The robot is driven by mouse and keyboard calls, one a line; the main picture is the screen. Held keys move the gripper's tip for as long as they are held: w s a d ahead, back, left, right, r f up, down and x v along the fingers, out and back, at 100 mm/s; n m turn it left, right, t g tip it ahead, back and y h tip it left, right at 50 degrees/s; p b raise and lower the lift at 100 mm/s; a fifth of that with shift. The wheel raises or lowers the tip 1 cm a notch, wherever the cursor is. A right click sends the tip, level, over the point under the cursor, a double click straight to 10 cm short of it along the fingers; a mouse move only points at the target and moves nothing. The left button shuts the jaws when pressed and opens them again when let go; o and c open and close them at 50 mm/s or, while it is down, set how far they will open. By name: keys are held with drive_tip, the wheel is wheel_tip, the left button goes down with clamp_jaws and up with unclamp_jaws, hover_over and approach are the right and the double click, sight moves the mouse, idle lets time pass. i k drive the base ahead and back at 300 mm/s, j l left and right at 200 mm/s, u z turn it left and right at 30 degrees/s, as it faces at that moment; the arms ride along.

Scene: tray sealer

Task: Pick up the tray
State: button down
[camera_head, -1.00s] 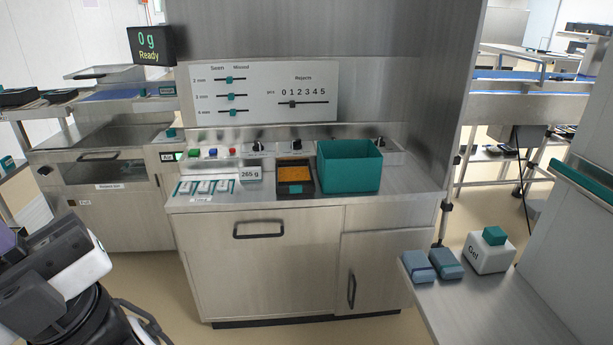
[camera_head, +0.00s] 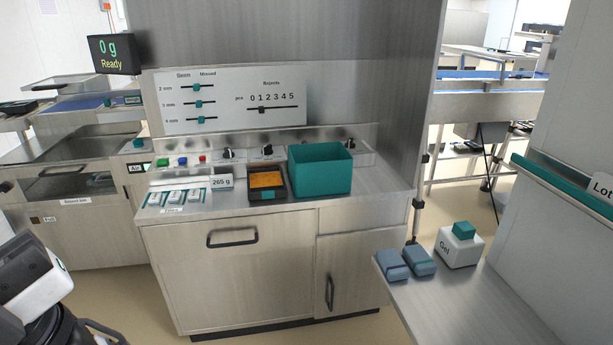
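A black tray (camera_head: 283,194) with an orange filling and a teal patch on its front stands on the steel counter (camera_head: 230,209). It is between a white card reading 265 g and a teal bin. My arm shows only partly, at the lower left edge of the view, apart from the tray and the counter. The fingertips of my gripper cannot be made out, so I cannot tell what it holds.
The open teal bin (camera_head: 321,170) stands close to the tray's right. The 265 g card (camera_head: 221,182) and several white pieces lie to its left. Knobs and buttons line the panel behind. A side table at lower right bears a gel bottle (camera_head: 459,247) and two blue blocks.

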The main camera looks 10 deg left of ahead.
sight(262, 184)
drive_tip(key=i+j+z, duration=0.4)
drive_tip(key=j, duration=0.15)
drive_tip(key=i+j+z, duration=0.25)
drive_tip(key=j+z, duration=0.2)
drive_tip(key=j, duration=0.2)
drive_tip(key=i+j+z, duration=0.2)
drive_tip(key=j, duration=0.15)
